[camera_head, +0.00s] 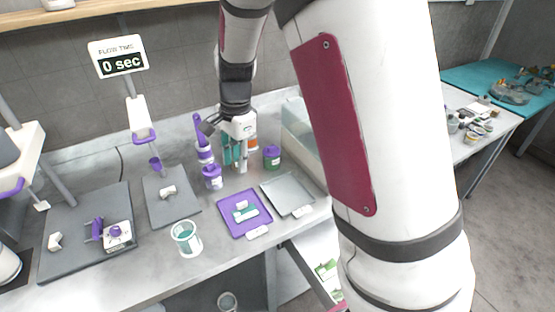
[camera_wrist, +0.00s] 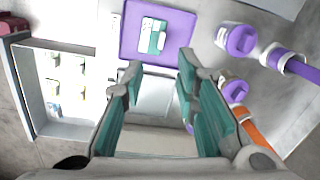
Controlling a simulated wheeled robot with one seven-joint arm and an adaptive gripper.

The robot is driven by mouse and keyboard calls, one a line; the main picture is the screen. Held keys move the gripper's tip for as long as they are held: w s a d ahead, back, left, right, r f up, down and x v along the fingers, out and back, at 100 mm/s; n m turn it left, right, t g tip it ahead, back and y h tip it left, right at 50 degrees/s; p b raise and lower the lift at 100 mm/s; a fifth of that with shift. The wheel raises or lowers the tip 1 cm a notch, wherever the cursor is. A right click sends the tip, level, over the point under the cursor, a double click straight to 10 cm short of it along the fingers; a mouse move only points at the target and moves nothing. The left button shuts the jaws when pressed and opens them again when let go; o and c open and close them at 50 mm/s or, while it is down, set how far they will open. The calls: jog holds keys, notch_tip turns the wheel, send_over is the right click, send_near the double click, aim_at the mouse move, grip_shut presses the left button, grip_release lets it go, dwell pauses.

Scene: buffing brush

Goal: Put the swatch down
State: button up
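My gripper (camera_head: 237,160) hangs above the back of the grey bench, near the purple bottles. In the wrist view my gripper (camera_wrist: 159,76) has its two teal-padded fingers wide apart with nothing visible between them. A small white and teal piece, which looks like the swatch (camera_head: 246,213), lies on the purple tray (camera_head: 262,222). In the wrist view the swatch (camera_wrist: 154,40) lies on the purple tray (camera_wrist: 181,27), beyond the fingertips and apart from them. An empty grey metal tray (camera_head: 288,194) is just right of the purple tray.
Purple-topped bottles (camera_head: 212,178) and a green-and-purple jar (camera_head: 271,157) stand near my gripper. A clear beaker (camera_head: 187,239) is at the front edge. A dark pad (camera_head: 172,205) with a white piece lies left. A clear-walled bin (camera_head: 300,135) stands right.

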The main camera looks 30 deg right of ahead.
jog(key=s+r+n+t, duration=0.2)
jog(key=s+r+n, duration=0.5)
jog(key=s+r, duration=0.5)
jog(key=s+r+n+t, duration=0.3)
jog(key=s+r+n, duration=0.2)
jog(key=s+n, duration=0.3)
jog(key=s, duration=0.4)
jog(key=shift+d+r+n+h, duration=0.15)
jog(key=shift+r+n+h, duration=0.15)
jog(key=shift+h, duration=0.1)
